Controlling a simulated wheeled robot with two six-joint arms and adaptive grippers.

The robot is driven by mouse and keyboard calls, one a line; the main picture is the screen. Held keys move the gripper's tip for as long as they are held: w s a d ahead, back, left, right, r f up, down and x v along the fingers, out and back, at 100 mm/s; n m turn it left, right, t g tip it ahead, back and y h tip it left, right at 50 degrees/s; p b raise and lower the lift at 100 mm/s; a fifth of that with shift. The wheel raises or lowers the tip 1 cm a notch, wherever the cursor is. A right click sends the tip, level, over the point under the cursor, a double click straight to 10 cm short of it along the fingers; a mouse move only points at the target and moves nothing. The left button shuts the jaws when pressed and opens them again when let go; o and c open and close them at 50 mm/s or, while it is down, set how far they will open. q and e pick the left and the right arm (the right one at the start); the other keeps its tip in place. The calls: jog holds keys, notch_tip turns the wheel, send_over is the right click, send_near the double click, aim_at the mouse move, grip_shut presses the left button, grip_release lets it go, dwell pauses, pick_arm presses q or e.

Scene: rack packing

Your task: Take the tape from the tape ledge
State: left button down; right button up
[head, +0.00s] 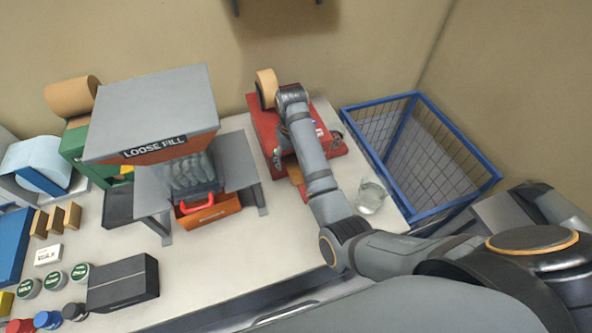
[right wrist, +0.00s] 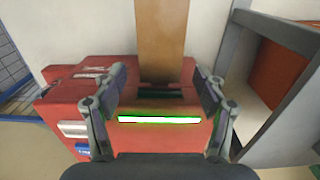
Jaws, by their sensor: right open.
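A red tape machine (head: 262,128) stands on the table, with a tan tape roll (head: 266,88) upright at its back. In the right wrist view the red body (right wrist: 75,95) lies below my gripper, and a tan band (right wrist: 162,40) runs down to a dark slot. A bright green-edged white bar (right wrist: 160,119) shows below the slot. My right gripper (right wrist: 160,86) is open, its fingers either side of the slot, with nothing seen held between them. In the head view my right arm hides part of the machine and the fingertips. My left gripper is not in view.
A blue wire basket (head: 420,212) stands right of the table. A clear glass (head: 370,196) is near my right forearm. A grey loose-fill stand (head: 155,100) is on the left, with an orange bin (head: 208,212) under it. Tins and boxes fill the front left.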

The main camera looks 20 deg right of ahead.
jog(key=shift+f, duration=0.1)
dwell(0.3)
jog(key=c, duration=0.8)
